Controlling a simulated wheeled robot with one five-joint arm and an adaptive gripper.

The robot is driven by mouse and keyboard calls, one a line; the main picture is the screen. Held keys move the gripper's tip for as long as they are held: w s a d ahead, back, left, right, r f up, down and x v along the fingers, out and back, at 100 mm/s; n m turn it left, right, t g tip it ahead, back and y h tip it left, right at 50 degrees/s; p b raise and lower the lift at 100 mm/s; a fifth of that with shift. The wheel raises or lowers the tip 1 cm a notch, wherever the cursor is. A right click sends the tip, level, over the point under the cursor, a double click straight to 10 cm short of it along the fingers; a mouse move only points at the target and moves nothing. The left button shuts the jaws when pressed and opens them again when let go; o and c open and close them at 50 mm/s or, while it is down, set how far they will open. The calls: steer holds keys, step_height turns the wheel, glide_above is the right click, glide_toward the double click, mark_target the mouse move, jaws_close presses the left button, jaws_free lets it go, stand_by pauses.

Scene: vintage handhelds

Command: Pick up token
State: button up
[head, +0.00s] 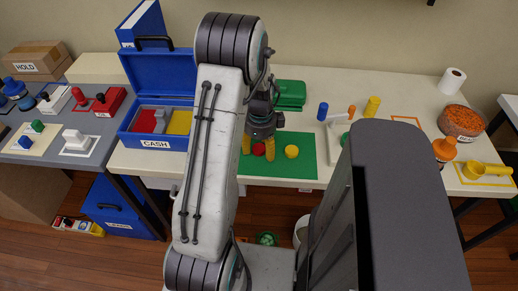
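A round yellow token (291,152) lies on a green mat (303,170) on the white table. A small red token (259,149) also shows on the mat, between the two yellow fingers of my gripper (258,151). My gripper points down over the mat's left part. Its fingers are apart, one on each side of the red token, and the yellow token lies just to the right of them. I cannot tell whether the fingers touch the red token. My arm hides part of the mat's left side.
A blue cash box (160,85) stands open left of my arm. A green box (290,95) is behind the mat. A white device (338,122) with coloured cylinders stands right of it.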

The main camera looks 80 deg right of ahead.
mark_target(262, 150)
steer(key=c, duration=0.7)
steer(key=shift+c, duration=0.2)
steer(key=shift+r, duration=0.55)
steer(key=r, duration=0.3)
steer(key=shift+s+a+r, duration=0.25)
steer(key=shift+s, duration=0.05)
steer(key=s+a+r, duration=0.6)
steer(key=s+a, duration=0.1)
steer(key=a, duration=0.1)
steer(key=shift+a+r+b, duration=0.2)
steer(key=shift+a+b, duration=0.05)
steer(key=shift+b, duration=0.15)
steer(key=shift+s, duration=0.1)
